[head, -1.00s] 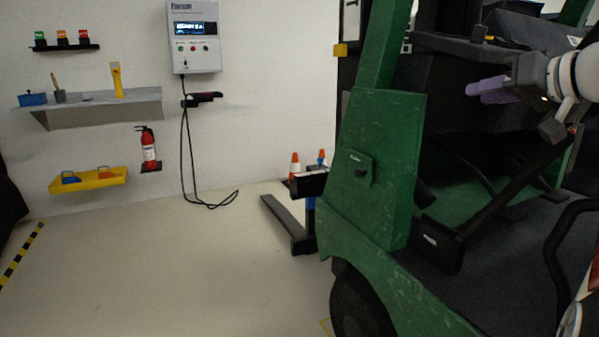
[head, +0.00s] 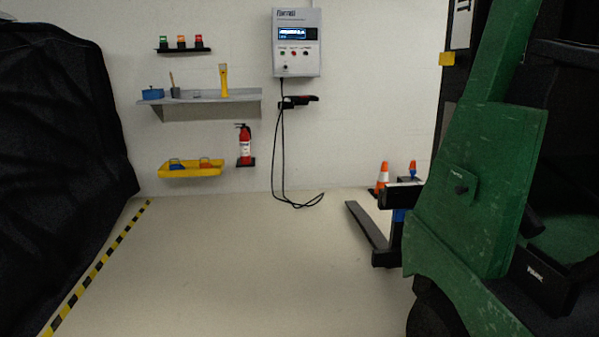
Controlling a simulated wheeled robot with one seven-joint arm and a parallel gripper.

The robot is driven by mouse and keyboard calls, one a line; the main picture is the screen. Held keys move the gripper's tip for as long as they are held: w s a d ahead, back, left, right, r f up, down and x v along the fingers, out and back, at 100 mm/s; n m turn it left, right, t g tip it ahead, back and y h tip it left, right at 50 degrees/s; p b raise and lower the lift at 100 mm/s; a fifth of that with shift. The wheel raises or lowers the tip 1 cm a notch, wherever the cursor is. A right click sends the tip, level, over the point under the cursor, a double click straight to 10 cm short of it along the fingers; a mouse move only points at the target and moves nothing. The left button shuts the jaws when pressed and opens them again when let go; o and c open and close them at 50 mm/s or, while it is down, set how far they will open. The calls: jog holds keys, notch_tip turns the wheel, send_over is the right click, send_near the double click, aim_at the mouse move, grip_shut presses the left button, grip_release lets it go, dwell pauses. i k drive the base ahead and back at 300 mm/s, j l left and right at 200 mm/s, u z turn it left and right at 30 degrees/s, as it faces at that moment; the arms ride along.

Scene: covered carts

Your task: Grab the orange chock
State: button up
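A small orange object, likely the orange chock (head: 206,163), lies in the yellow tray (head: 190,173) low on the back wall. A blue object of similar size (head: 176,164) lies beside it, to its left. Both are far off and small, and the tray's rim hides their lower parts. My gripper is not in the head view now.
A green forklift (head: 475,190) stands at the right, its fork (head: 367,225) low over the floor. A black-covered bulk (head: 60,130) fills the left. A fire extinguisher (head: 244,145) hangs right of the tray. The floor (head: 250,255) between is clear.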

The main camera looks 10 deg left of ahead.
aim_at(208, 165)
jog(key=u, duration=1.25)
